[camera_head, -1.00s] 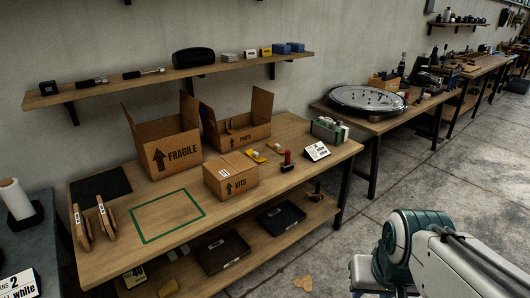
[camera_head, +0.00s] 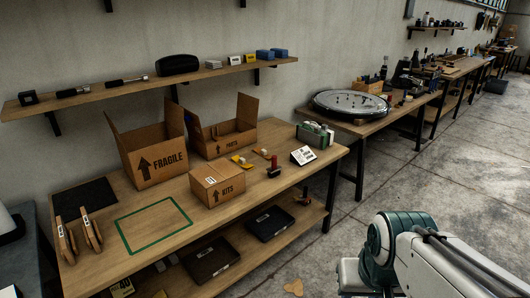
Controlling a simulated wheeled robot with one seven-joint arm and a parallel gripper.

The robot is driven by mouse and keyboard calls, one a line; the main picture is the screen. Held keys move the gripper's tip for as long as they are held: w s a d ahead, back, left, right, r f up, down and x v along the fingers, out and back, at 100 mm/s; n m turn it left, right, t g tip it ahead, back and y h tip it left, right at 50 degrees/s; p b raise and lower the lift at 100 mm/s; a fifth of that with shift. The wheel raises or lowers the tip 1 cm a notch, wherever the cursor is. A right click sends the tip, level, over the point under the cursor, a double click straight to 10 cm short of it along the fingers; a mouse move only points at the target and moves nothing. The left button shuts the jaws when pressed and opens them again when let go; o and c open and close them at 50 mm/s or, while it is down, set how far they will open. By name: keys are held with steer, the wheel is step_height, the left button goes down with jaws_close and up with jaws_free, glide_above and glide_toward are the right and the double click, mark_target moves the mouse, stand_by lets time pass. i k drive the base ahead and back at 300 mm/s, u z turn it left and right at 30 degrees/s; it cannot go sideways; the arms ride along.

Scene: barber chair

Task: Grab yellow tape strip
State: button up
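A small yellow item (camera_head: 238,159), which may be the yellow tape strip, lies on the wooden workbench (camera_head: 95,263) behind the closed KITS box (camera_head: 217,185). It is too small to be sure of its shape. A smaller pale and yellow-orange item (camera_head: 260,153) lies just to its right. Part of my arm shows at the lower right, over the floor and apart from the bench. My gripper is out of view.
Open FRAGILE (camera_head: 155,158) and PARTS (camera_head: 227,142) boxes stand behind. A red-handled stamp (camera_head: 274,167), white sign (camera_head: 303,155) and green-grey holder (camera_head: 315,135) stand right. A green outline (camera_head: 153,225) marks clear bench space. Concrete floor (camera_head: 400,185) is open at right.

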mark_target(241, 161)
steer(key=z, duration=0.4)
steer(key=i, duration=1.85)
steer(key=u, duration=0.9)
steer(key=i, duration=0.95)
steer(key=u, duration=0.6)
